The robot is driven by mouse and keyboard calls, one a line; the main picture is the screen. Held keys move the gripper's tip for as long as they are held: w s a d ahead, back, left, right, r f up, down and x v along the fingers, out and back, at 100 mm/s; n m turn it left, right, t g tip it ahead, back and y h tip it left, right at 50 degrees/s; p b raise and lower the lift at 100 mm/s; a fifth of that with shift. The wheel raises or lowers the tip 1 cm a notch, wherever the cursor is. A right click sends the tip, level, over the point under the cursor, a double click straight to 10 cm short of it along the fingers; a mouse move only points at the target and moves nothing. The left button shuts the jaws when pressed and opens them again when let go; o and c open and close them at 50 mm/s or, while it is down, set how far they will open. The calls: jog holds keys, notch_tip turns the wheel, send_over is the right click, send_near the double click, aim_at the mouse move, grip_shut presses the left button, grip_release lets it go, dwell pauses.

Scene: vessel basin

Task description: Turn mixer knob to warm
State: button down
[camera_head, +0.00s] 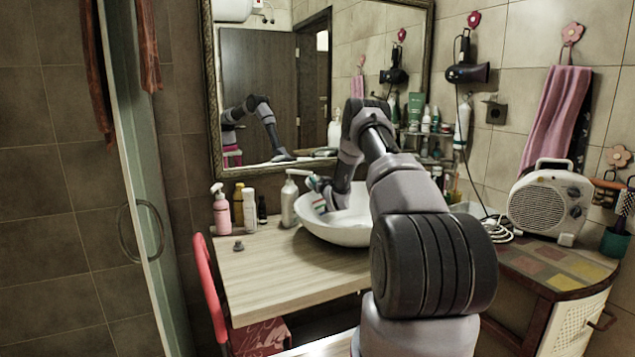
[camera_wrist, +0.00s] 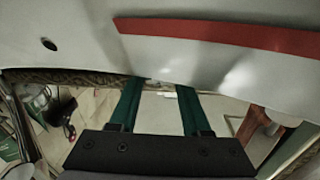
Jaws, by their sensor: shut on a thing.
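My gripper (camera_head: 318,184) is at the left rim of the white vessel basin (camera_head: 335,236), in front of the mirror. In the wrist view my gripper (camera_wrist: 160,88) has its two green fingers some way apart. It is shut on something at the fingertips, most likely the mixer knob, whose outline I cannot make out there. Pale smooth surfaces lie beyond and between the fingers. My arm and hand hide most of the mixer in the head view, so the knob's angle cannot be told.
A pump bottle (camera_head: 289,203) stands close left of the basin, with a pink bottle (camera_head: 221,212) further left. A heater (camera_head: 548,203) stands at the right. The front of the wooden counter (camera_head: 275,275) is clear. In the wrist view a pale surface with a red band (camera_wrist: 220,35) fills the top.

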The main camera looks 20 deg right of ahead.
jog(key=shift+d+n+y, duration=0.15)
jog(key=shift+n+y, duration=1.1)
jog(key=shift+n, duration=0.25)
jog(key=shift+d+n+y, duration=0.1)
jog(key=shift+n+y, duration=1.15)
jog(key=shift+n, duration=0.25)
jog(key=shift+c, duration=1.8)
grip_release()
jog(key=shift+s, duration=0.1)
jog(key=s+d, duration=0.2)
jog(key=s, duration=0.8)
jog(key=shift+s+d, duration=0.15)
jog(key=shift+s, duration=0.05)
